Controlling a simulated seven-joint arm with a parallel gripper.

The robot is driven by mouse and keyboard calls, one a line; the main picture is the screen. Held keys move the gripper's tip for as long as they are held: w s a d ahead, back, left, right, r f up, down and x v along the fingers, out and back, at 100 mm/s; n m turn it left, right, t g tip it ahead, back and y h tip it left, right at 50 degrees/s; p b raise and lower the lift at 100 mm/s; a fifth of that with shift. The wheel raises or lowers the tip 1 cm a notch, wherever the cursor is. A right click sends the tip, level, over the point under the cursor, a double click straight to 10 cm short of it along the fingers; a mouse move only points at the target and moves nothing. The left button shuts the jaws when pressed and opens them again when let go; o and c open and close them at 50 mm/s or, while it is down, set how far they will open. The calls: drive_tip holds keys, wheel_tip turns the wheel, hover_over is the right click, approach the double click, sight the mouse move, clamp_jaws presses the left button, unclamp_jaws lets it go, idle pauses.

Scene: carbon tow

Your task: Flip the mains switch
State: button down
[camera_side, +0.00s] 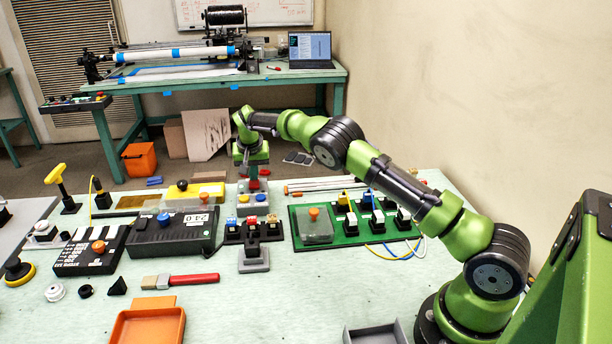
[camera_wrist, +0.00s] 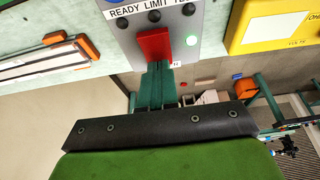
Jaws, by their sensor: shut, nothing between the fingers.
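A red switch (camera_wrist: 153,43) sits on a grey control panel (camera_wrist: 127,36) in the wrist view. In the side view my gripper (camera_side: 252,176) points down over the small grey panel box (camera_side: 252,196) at the table's far side. The fingers hide part of the switch there.
A yellow box (camera_wrist: 275,25) stands right of the panel in the wrist view. A rack of coloured connectors (camera_side: 252,229) is in front of the panel, a black case (camera_side: 174,232) left, and a green board (camera_side: 340,236) right. Light rods (camera_side: 330,184) lie beside the panel.

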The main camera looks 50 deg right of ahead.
drive_tip(key=shift+s+f, duration=0.1)
drive_tip(key=shift+f, duration=0.05)
drive_tip(key=shift+s+a, duration=0.55)
drive_tip(key=shift+a, duration=0.1)
drive_tip(key=shift+r, duration=0.2)
drive_tip(key=shift+r, duration=0.3)
drive_tip(key=v, duration=1.3)
drive_tip(key=shift+w+d+r, duration=0.2)
drive_tip(key=shift+r, duration=0.05)
drive_tip(key=shift+d, duration=0.1)
